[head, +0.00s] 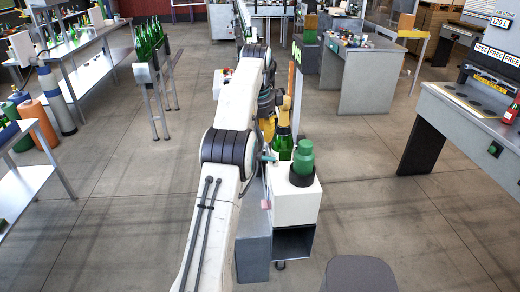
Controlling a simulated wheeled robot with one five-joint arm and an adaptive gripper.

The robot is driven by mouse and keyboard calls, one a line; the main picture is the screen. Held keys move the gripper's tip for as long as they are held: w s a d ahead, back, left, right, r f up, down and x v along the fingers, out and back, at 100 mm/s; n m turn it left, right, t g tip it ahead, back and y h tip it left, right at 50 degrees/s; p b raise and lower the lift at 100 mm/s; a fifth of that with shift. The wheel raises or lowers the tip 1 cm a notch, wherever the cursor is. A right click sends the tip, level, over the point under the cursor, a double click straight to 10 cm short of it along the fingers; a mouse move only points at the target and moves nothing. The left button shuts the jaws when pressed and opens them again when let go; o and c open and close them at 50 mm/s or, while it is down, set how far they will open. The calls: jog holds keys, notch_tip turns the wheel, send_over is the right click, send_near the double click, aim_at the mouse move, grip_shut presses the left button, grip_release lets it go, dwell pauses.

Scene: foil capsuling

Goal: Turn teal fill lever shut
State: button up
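A small teal piece (267,157), which looks like the fill lever, shows at the left edge of the white box-shaped machine (291,207). It is partly hidden by my arm, and its exact angle is too small to tell. A green bottle (284,146) stands upright just right of the teal piece. My white arm reaches forward through the middle of the picture and bends down at its far end.
A green rounded part (303,157) sits in a dark ring on the machine top. A grey open chute (294,243) is below. A grey rounded top (358,274) stands at the front. Green bottles (150,42) line a rack at left. Open floor lies right.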

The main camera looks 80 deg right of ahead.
aim_at(265, 160)
jog(key=shift+f+b, duration=0.75)
jog(key=shift+b, duration=0.2)
jog(key=shift+c, duration=0.7)
jog(key=shift+a+h+b, duration=0.2)
jog(key=shift+h+b, duration=0.2)
jog(key=shift+b, duration=0.75)
jog(key=shift+c, duration=0.8)
jog(key=a+b, duration=0.1)
jog(key=b, duration=0.2)
jog(key=a+r+h+b, duration=0.1)
jog(key=a+b, duration=0.1)
jog(key=b, duration=0.2)
jog(key=a+h+b, duration=0.1)
jog(key=a+b, duration=0.1)
jog(key=b, duration=0.1)
jog(key=shift+w+a+r+b, duration=0.2)
jog(key=shift+a+r+b, duration=0.1)
jog(key=shift+r, duration=0.1)
grip_shut()
jog(key=d+f+h+b, duration=0.1)
jog(key=d+f+b, duration=0.4)
jog(key=f, duration=0.5)
jog(key=shift+s+d+n+h, duration=0.3)
jog(key=shift+d+h, duration=0.1)
jog(key=shift+d, duration=0.45)
